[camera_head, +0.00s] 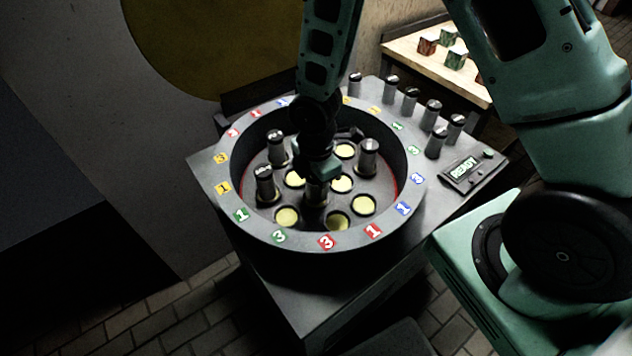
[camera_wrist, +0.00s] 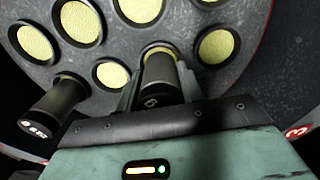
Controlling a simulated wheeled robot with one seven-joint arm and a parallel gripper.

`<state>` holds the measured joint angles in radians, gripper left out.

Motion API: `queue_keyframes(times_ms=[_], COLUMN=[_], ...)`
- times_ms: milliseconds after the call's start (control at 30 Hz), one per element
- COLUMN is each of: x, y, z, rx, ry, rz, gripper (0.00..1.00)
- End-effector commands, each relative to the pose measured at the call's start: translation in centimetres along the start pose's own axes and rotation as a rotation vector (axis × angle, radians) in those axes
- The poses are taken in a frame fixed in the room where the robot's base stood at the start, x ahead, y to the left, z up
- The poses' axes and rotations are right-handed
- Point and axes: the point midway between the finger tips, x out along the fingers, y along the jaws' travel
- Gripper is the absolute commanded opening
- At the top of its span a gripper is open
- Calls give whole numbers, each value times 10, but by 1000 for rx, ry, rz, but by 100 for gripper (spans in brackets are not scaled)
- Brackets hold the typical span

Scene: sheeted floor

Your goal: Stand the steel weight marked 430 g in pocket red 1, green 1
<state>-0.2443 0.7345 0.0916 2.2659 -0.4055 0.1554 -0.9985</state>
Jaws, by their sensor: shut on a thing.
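My gripper (camera_head: 318,172) is inside the round well of the dark machine, shut on a steel weight (camera_head: 315,193). In the wrist view the fingers (camera_wrist: 160,88) clasp this dark-topped cylinder (camera_wrist: 160,72) on both sides. It stands at a yellow-floored pocket, a sliver of yellow showing beside its foot; I cannot tell whether it is seated or just above. Its mark is not readable. Other weights stand in the well: one at left (camera_head: 265,184), one behind it (camera_head: 277,150), one at right (camera_head: 367,158). Several yellow-floored pockets are empty, such as the front one (camera_head: 287,217).
The well's raised rim (camera_head: 300,241) carries coloured number tags, including red 1 (camera_head: 374,232) and green 1 (camera_head: 242,215). Several weights stand along the right ledge, one at its front (camera_head: 436,144). A READY display (camera_head: 466,170) sits beyond. A wooden table (camera_head: 440,68) holds small blocks.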

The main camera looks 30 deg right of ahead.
Motion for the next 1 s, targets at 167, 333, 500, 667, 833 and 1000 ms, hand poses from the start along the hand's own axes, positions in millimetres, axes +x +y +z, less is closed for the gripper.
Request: queue_keyframes(times_ms=[167,333,500,667,833,1000], x=[3,5,6,6,6,-6], y=[0,0,0,0,0,1], z=[0,0,0,0,0,0], rx=[0,0,0,0,0,1], ry=[0,0,0,0,0,1], rz=[1,1,1,1,0,1], gripper=[0,0,45,63,63,63])
